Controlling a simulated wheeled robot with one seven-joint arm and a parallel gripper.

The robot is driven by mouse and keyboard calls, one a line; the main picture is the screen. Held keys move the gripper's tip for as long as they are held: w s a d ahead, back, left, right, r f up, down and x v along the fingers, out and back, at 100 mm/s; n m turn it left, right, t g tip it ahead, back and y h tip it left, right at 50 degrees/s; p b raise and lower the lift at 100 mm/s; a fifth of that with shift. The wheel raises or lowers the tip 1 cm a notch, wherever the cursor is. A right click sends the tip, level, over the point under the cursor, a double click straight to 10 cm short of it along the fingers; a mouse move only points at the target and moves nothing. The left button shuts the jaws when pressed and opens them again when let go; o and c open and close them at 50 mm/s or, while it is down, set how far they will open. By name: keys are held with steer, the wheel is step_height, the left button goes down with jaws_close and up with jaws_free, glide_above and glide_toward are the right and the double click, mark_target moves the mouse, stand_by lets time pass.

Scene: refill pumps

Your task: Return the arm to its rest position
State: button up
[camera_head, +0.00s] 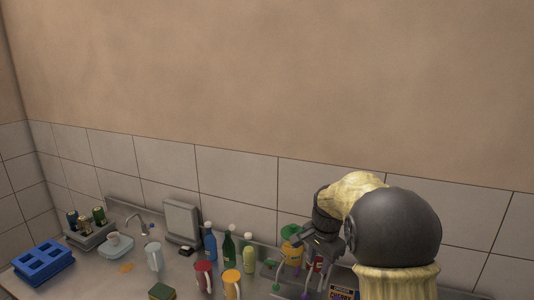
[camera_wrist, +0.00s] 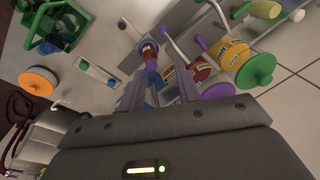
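My arm (camera_head: 395,228) stands at the right of the head view, bent over the counter. My gripper (camera_head: 318,246) hangs above the back right of the counter, partly hidden behind a dark wrist part. In the wrist view its two fingers (camera_wrist: 172,92) reach forward from the dark palm and stand apart. I see nothing clamped between them. A small blue and red item (camera_wrist: 150,62) and a red container (camera_wrist: 196,72) show beyond the gap; their distance from the fingers is hard to judge.
A yellow tub with a green lid (camera_head: 291,243) is close to my gripper. Bottles, including a dark green one (camera_head: 229,246), and a red pitcher (camera_head: 203,277) stand left of it. A blue crate (camera_head: 43,263) is far left. The air above the counter is clear.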

steer(key=s+f+n+b, duration=0.2)
steer(key=s+f+n, duration=0.2)
steer(key=s, duration=0.7)
steer(key=s+d+f+n+b, duration=0.1)
steer(key=s+f+n, duration=0.4)
steer(key=s, duration=0.7)
steer(key=shift+s+d+n+t+b, duration=0.2)
steer(key=shift+n+t+b, duration=0.2)
steer(key=shift+n, duration=0.3)
